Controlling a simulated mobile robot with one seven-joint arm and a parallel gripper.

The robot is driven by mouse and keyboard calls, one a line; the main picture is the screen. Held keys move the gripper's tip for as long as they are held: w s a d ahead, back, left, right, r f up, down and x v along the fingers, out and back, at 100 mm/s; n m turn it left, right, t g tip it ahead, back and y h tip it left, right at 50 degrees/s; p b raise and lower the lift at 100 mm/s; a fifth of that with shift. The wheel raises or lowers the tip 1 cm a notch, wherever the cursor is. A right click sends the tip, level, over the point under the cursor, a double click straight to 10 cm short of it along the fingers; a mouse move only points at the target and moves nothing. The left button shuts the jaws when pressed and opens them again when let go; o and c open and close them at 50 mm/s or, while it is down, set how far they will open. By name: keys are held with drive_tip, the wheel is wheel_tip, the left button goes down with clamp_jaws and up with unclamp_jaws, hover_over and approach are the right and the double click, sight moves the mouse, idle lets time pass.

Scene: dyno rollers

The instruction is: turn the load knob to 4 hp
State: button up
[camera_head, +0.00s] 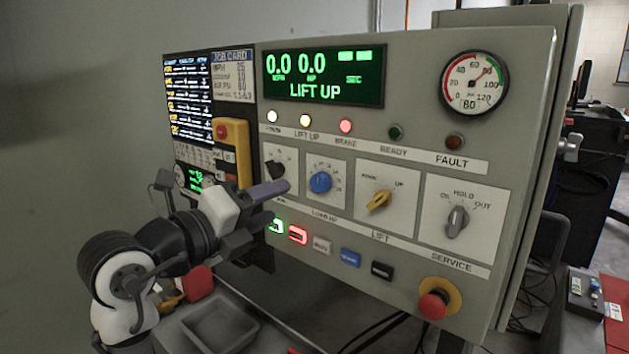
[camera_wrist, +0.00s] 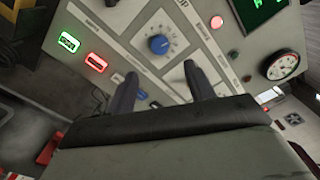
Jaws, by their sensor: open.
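The load knob (camera_head: 320,182) is a round blue knob on a white plate with small markings around it, on the grey control panel. The markings are too small to read. In the wrist view the blue knob (camera_wrist: 158,44) lies ahead, beyond and between my fingers. My gripper (camera_head: 268,206) is in front of the panel, left of the blue knob in the head view and apart from it. In the wrist view my gripper (camera_wrist: 160,88) has its two dark fingers spread, with nothing between them.
A yellow lift knob (camera_head: 378,201) and a grey service knob (camera_head: 457,221) are to the right. A black knob (camera_head: 275,169) is to the left. Lit buttons (camera_head: 298,235) sit below, and a red emergency button (camera_head: 434,304) at lower right. The display (camera_head: 323,77) reads "LIFT UP".

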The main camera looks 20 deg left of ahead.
sight(317, 184)
drive_tip(key=p+x, duration=0.2)
drive_tip(key=x, duration=0.8)
drive_tip(key=shift+w+p, duration=0.15)
drive_tip(key=shift+p, duration=0.25)
drive_tip(key=c, duration=1)
